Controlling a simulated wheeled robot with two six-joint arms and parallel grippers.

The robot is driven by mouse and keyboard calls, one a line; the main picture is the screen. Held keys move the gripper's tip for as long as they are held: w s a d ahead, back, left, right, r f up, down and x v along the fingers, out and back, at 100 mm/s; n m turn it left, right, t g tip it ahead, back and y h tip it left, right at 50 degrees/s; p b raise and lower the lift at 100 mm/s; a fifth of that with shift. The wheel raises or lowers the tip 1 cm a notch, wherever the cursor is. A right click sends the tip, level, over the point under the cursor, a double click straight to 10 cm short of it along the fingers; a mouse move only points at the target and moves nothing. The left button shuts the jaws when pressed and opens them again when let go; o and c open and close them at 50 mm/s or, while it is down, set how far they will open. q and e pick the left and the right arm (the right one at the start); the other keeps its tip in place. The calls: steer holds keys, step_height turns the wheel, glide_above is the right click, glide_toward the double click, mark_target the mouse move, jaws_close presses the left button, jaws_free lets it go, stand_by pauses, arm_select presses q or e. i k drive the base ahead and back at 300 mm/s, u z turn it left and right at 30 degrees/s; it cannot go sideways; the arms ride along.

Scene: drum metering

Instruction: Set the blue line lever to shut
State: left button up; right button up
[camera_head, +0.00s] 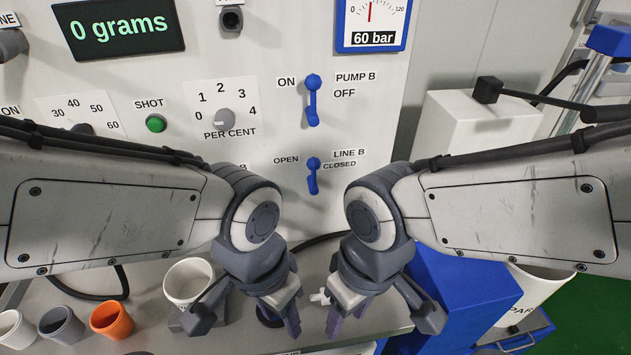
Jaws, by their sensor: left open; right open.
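The blue LINE B lever (313,176) is on the upright panel, right of centre in the head view. It stands between an OPEN label (286,160) on its left and a CLOSED label (340,165) on its right. It looks roughly upright; I cannot tell which marking it is set to. My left gripper (247,321) is open and empty, low over the bench and below the lever to its left. My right gripper (383,321) is open and empty, below the lever to its right. Neither gripper touches the lever.
A similar blue PUMP B lever (313,100) sits directly above. A dial (223,119) and a green SHOT button (156,123) are left of it. A white cup (187,282) and an orange cup (112,320) stand on the bench. A blue box (465,295) is at right.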

mark_target(314, 164)
steer(key=z, duration=2.25)
steer(key=k, duration=0.7)
steer(key=u, duration=1.7)
steer(key=i, duration=0.2)
steer(key=u, duration=0.1)
